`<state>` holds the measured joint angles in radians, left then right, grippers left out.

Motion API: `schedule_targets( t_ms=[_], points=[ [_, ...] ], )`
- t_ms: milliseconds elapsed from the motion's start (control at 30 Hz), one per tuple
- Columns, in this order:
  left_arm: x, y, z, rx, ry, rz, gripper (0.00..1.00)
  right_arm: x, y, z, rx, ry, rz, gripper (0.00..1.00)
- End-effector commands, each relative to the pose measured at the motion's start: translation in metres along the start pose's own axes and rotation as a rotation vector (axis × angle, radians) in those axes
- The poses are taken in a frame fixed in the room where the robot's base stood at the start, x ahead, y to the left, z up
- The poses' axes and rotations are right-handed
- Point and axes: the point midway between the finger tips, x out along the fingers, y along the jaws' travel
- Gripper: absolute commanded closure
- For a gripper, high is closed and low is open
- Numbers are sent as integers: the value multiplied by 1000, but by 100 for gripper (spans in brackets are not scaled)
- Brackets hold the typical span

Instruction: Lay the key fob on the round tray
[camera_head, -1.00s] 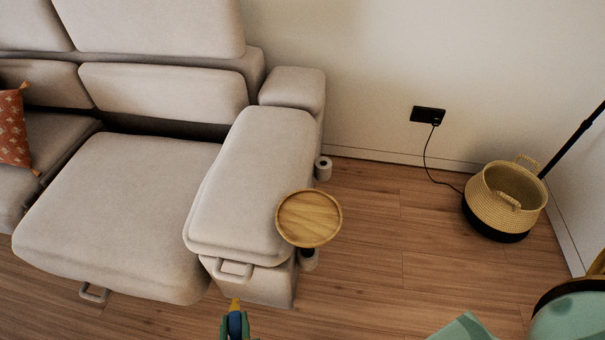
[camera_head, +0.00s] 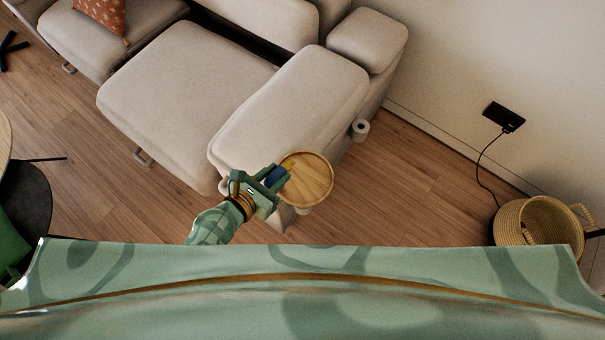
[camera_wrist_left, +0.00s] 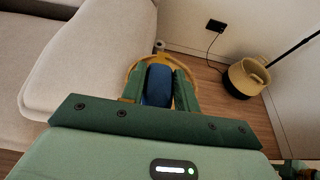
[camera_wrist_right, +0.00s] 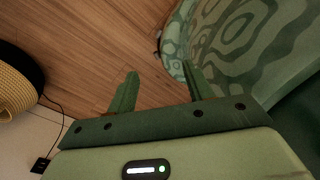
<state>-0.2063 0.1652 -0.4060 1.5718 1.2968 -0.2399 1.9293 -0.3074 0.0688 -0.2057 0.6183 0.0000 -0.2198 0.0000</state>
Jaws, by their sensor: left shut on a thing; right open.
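The round wooden tray (camera_head: 312,183) sits beside the front end of the sofa's armrest. My left gripper (camera_head: 279,178) is at the tray's left edge, shut on the dark blue key fob (camera_head: 274,175). In the left wrist view the fob (camera_wrist_left: 158,86) is between the two green fingers, in front of the tray's rim (camera_wrist_left: 131,88), which is partly hidden. I cannot tell whether the fob touches the tray. My right gripper (camera_wrist_right: 160,88) is open and empty above the wooden floor, in the right wrist view only.
The beige sofa (camera_head: 290,107) stands left of and behind the tray. A woven basket (camera_head: 510,222) is on the floor at the right, below a black wall outlet (camera_head: 504,116) with a cable. Bare floor (camera_head: 415,195) lies between tray and basket. A dark chair (camera_head: 27,205) is at far left.

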Motion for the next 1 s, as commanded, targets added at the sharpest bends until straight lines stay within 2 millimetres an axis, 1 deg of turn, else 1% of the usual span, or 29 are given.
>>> schedule_targets(
  t_ms=[33,67,100,200,300,467,533,633,700,767,867,1000],
  points=[
    [18,-7,-4,-6,-1,0,92,8,0,5,-1,-9,-1,49],
    [27,-10,-5,-4,-1,-1,92,11,0,6,-1,-12,-1,49],
    [38,-12,-18,-3,3,-1,92,23,0,10,-2,-20,-2,49],
    [58,-19,-31,-2,4,-2,92,38,3,14,-1,-28,0,49],
    [70,-23,-35,-1,3,0,92,45,6,13,0,-30,2,49],
    [78,-25,-38,1,1,0,92,50,7,12,2,-29,4,49],
    [85,-28,-43,-1,1,0,92,56,7,15,2,-34,3,49],
    [93,-28,-62,0,6,0,92,73,5,21,2,-47,-1,49],
    [96,-27,-71,0,5,0,92,81,4,25,2,-55,-3,49],
    [97,-27,-72,0,3,1,92,83,4,26,2,-57,-4,49],
    [96,-27,-68,1,1,2,92,80,4,24,2,-54,-3,49],
    [96,-27,-68,1,1,2,92,80,4,24,1,-54,-3,49]
  ],
)
